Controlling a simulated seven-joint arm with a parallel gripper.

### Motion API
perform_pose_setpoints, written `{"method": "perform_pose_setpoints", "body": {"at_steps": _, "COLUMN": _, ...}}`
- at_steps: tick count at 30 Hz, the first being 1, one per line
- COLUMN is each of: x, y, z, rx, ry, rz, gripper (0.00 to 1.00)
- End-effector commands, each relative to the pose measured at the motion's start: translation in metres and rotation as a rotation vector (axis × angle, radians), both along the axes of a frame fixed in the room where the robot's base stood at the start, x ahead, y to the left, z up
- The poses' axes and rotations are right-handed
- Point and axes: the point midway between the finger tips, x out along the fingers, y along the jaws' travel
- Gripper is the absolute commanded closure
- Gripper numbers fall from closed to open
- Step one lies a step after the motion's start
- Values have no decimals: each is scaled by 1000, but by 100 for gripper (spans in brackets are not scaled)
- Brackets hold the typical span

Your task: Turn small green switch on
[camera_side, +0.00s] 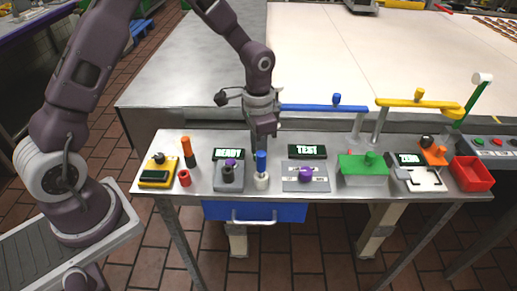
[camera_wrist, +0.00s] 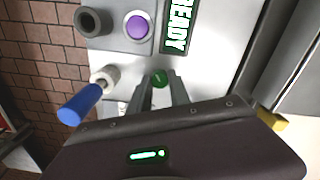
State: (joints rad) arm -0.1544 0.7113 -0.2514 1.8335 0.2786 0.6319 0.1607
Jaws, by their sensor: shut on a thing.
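My gripper (camera_wrist: 162,84) points down at the table and is shut on this knob, one finger on each side. In the side view my gripper (camera_side: 264,136) is low over the back of the table, behind the blue-handled lever (camera_side: 261,161). The green switch is hidden there. The fingers cover part of the knob, and I cannot tell which way it is turned.
A grey box with a purple button (camera_wrist: 137,27) and a lit READY display (camera_wrist: 179,25) stand close by. The blue handle (camera_wrist: 80,103) on its white base is near the fingers. A TEST display (camera_side: 307,151), green block (camera_side: 363,169) and red bin (camera_side: 471,174) stand to the right.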

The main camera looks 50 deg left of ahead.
Motion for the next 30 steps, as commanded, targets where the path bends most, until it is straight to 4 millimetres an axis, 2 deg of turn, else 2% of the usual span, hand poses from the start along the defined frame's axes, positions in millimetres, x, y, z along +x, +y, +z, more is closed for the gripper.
{"method": "perform_pose_setpoints", "body": {"at_steps": 19, "x": 1, "y": 0, "z": 1, "rx": 1, "ry": -4, "rz": -49, "gripper": 100}}
{"method": "perform_pose_setpoints", "body": {"at_steps": 20, "x": 1, "y": 0, "z": 1, "rx": 1, "ry": -4, "rz": -49, "gripper": 75}}
{"method": "perform_pose_setpoints", "body": {"at_steps": 21, "x": 1, "y": 0, "z": 1, "rx": 1, "ry": -4, "rz": -49, "gripper": 68}}
{"method": "perform_pose_setpoints", "body": {"at_steps": 30, "x": 1, "y": 0, "z": 2, "rx": 0, "ry": -2, "rz": -48, "gripper": 68}}
